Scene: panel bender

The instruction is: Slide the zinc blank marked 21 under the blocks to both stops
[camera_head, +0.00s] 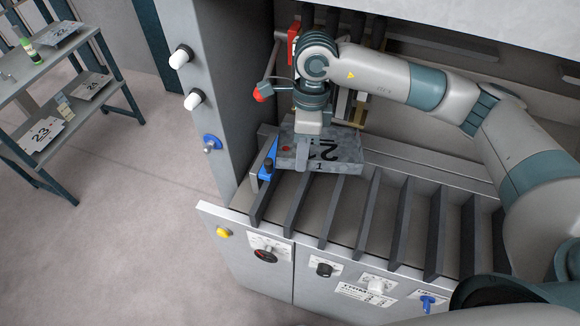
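The zinc blank marked 21 (343,156) is a grey plate lying across the rear ends of the dark support bars. Its number reads upside down, and a small red mark shows near its left end. My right gripper (303,160) reaches down over the blank's left part, with one pale finger seen against it. The other finger is hidden, so its grip cannot be told. A blue stop (268,163) stands close beside the blank's left end. Brass-coloured parts (360,112) show behind the blank; the blocks are largely hidden by my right arm. My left gripper is out of view.
Dark support bars (364,213) run forward with open gaps between them. The front panel carries a yellow button (223,232), knobs and a blue switch (428,303). A red ball (262,93) hangs left of my wrist. A shelf (76,104) with other numbered plates stands far left.

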